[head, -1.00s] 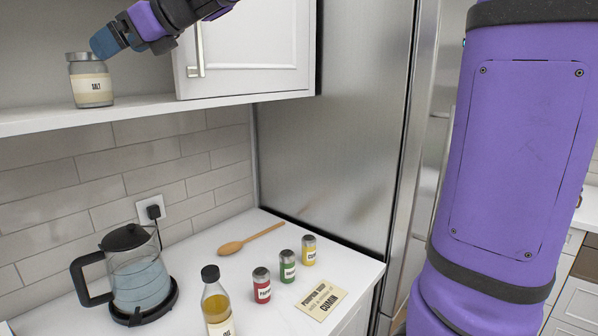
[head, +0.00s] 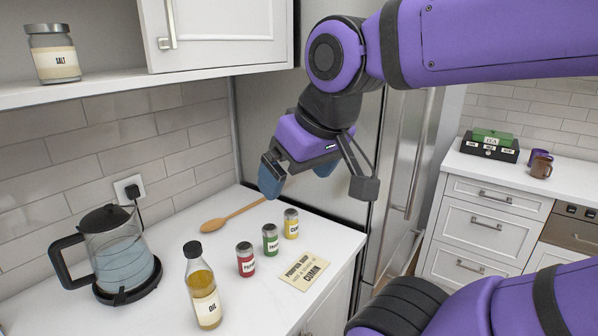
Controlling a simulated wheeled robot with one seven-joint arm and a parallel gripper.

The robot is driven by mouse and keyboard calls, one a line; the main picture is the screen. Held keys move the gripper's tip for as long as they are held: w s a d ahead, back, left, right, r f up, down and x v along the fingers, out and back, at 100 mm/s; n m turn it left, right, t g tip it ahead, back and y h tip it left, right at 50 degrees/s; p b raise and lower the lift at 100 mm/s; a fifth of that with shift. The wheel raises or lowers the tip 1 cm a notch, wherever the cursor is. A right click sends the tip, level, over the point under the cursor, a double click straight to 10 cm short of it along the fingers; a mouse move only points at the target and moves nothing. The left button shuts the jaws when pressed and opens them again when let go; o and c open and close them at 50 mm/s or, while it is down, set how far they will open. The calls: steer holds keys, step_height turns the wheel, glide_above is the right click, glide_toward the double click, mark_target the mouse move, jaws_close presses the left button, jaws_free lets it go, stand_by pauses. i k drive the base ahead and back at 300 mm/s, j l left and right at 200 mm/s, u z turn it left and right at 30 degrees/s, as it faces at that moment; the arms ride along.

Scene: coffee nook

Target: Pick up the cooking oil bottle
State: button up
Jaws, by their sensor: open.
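The cooking oil bottle (head: 203,290) stands upright on the white counter in the head view, at the lower left middle. It is clear glass with yellow oil, a black cap and a label reading OIL. My gripper (head: 297,182) hangs above the counter's back right part, with blue fingertips pointing down. It is open and empty, up and to the right of the bottle and clearly apart from it.
A glass kettle (head: 118,253) stands left of the bottle. Red (head: 245,260), green (head: 270,240) and yellow (head: 291,224) spice jars stand to its right, beside a recipe card (head: 303,271). A wooden spoon (head: 221,222) lies behind. A salt jar (head: 53,55) sits on the shelf above.

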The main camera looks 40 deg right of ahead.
mark_target(201, 287)
steer(key=k+l+u, duration=0.1)
steer(key=u, duration=0.4)
steer(key=k+l+u, duration=0.15)
steer(key=u, duration=0.3)
steer(key=k+u, duration=0.15)
steer(key=u, duration=0.35)
